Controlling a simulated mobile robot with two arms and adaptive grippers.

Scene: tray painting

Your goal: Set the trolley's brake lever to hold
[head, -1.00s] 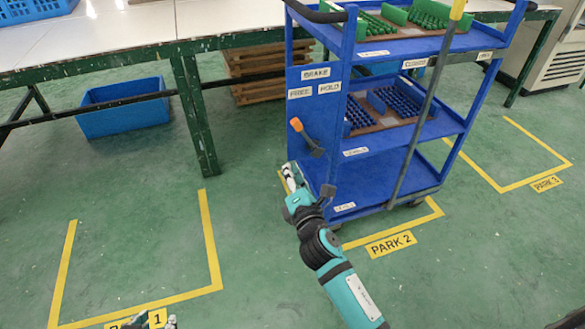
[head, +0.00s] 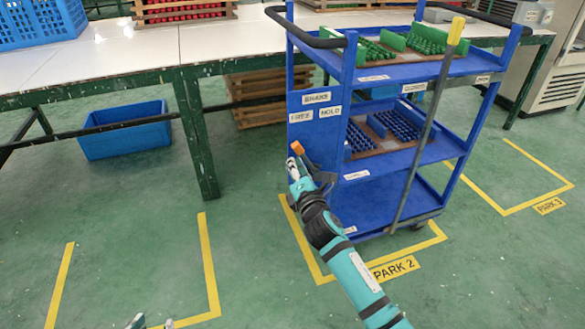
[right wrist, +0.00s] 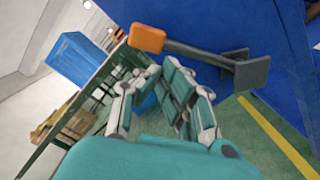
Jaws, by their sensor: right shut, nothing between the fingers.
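The brake lever has an orange knob (head: 297,148) and a grey arm, on the side panel of the blue trolley (head: 352,60). It leans up and left, toward the FREE label (head: 301,117) and away from the HOLD label (head: 330,111). In the right wrist view the knob (right wrist: 146,38) and grey arm (right wrist: 200,50) lie just beyond my fingers. My right gripper (head: 292,164) is shut and empty, just below and left of the knob; it partly hides the lever's pivot. My left gripper (head: 152,323) shows only its fingertips at the bottom edge, apart.
The trolley stands in the yellow PARK 2 marking (head: 395,268). A green-framed table (head: 110,75) stands behind, with a blue bin (head: 125,135) beneath. The floor left of the trolley is clear.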

